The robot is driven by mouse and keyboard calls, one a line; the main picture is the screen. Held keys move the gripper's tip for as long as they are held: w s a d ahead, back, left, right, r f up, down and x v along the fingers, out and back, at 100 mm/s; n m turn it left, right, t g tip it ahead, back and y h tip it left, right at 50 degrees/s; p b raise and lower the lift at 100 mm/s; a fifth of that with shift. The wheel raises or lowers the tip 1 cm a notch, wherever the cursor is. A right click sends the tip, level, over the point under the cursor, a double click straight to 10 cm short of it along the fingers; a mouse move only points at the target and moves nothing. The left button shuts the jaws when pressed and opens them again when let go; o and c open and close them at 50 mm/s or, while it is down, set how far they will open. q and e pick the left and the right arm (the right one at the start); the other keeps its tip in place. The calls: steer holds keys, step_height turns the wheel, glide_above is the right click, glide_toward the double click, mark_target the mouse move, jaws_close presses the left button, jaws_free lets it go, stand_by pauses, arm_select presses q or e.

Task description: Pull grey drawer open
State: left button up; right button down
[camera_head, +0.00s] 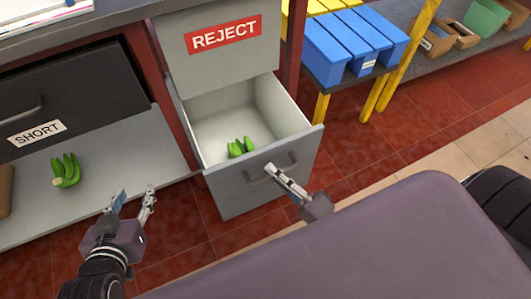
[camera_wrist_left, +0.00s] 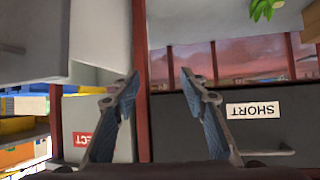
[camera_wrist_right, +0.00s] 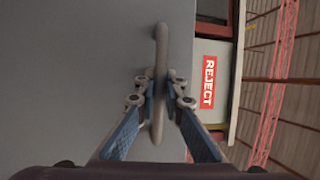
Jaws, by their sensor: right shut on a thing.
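The grey drawer (camera_head: 225,200) under the red REJECT sign (camera_head: 226,34) stands pulled out, and its inside shows. A bunch of green bananas (camera_head: 241,147) lies in it near the front wall. My right gripper (camera_head: 272,170) is at the drawer's front and shut on its bar handle (camera_head: 257,181). In the right wrist view the handle (camera_wrist_right: 160,75) runs between the two fingers. My left gripper (camera_head: 134,197) is open and empty, left of the drawer and in front of the lower shelf. Its spread fingers (camera_wrist_left: 160,85) also show in the left wrist view.
A black drawer (camera_head: 70,95) with a SHORT label is shut at the left. Green bananas (camera_head: 66,170) lie on the grey shelf (camera_head: 120,165) below it. Blue bins (camera_head: 340,45) stand on a yellow-legged rack at the back right. Red floor tiles (camera_head: 410,130) are clear right of the drawer.

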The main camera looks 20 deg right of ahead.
arm_select(q)
steer(key=s+a+f+g+y+p, duration=0.1)
steer(key=s+a+f+g, duration=0.2)
steer(key=s+f, duration=0.3)
steer(key=shift+s+g, duration=0.8)
steer(key=shift+s, duration=0.1)
arm_select(e)
steer(key=s, duration=0.7)
steer(key=shift+s+d, duration=0.15)
steer(key=shift+s, duration=0.2)
arm_select(q)
steer(key=shift+d, duration=0.1)
arm_select(e)
steer(key=c, duration=2)
jaws_free()
arm_select(q)
steer(key=shift+f, duration=0.1)
arm_select(e)
steer(key=shift+s, duration=0.1)
steer(key=v, duration=1.2)
